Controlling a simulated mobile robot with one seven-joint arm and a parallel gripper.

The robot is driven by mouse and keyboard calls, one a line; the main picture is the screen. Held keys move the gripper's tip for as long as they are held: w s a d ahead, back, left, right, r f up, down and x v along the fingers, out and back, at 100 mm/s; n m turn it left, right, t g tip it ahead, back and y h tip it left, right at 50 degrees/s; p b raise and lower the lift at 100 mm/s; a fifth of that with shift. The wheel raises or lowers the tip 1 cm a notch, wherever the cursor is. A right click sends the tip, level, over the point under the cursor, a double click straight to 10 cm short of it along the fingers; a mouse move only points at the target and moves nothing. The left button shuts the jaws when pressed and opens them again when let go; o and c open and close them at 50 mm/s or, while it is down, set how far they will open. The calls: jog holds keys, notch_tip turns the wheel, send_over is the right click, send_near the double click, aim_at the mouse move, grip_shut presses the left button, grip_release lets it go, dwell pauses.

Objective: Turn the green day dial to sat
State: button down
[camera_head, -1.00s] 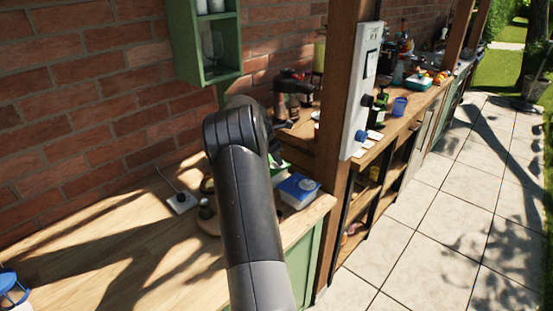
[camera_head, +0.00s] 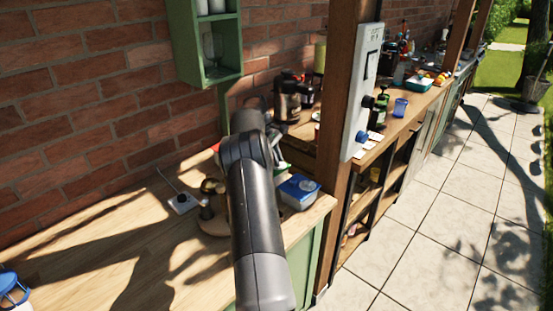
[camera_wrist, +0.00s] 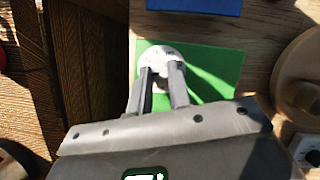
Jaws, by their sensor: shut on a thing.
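The green day dial shows in the wrist view as a flat green panel (camera_wrist: 222,68) with a round whitish knob (camera_wrist: 166,54) near its left side. My gripper (camera_wrist: 163,74) is shut on this knob, with one dark finger on each side. The knob is partly hidden by the fingers, and I cannot read any day marks or where it points. In the head view my arm hides the gripper and most of the dial; only a small green edge (camera_head: 286,168) shows beside the arm.
A blue and white box (camera_head: 299,190) stands close to the dial, near the counter's end. A round wooden stand (camera_head: 211,226) and a small white device (camera_head: 182,204) are on the left. A wooden post (camera_head: 336,210) with a white panel (camera_head: 354,95) rises to the right. The front-left counter is mostly clear.

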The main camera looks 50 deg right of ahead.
jog(key=m+y, duration=0.1)
jog(key=m, duration=0.3)
jog(key=m+y, duration=0.1)
jog(key=m, duration=0.1)
jog(key=shift+d+y, duration=0.3)
jog(key=m+y, duration=0.1)
jog(key=m, duration=0.2)
jog(key=m+t+y, duration=0.1)
jog(key=m, duration=0.2)
jog(key=shift+s+d+m, duration=0.15)
jog(key=shift+m, duration=0.25)
jog(key=m+t, duration=0.1)
jog(key=m, duration=0.2)
jog(key=m+t+y, duration=0.1)
jog(key=m, duration=0.2)
jog(key=shift+s, duration=0.2)
jog(key=m+t, duration=0.1)
jog(key=m, duration=0.2)
jog(key=m+t, duration=0.1)
jog(key=m, duration=0.2)
jog(key=shift+s+t, duration=0.15)
jog(key=shift+t, duration=0.15)
jog(key=shift+m, duration=0.4)
jog(key=c, duration=1.3)
grip_release()
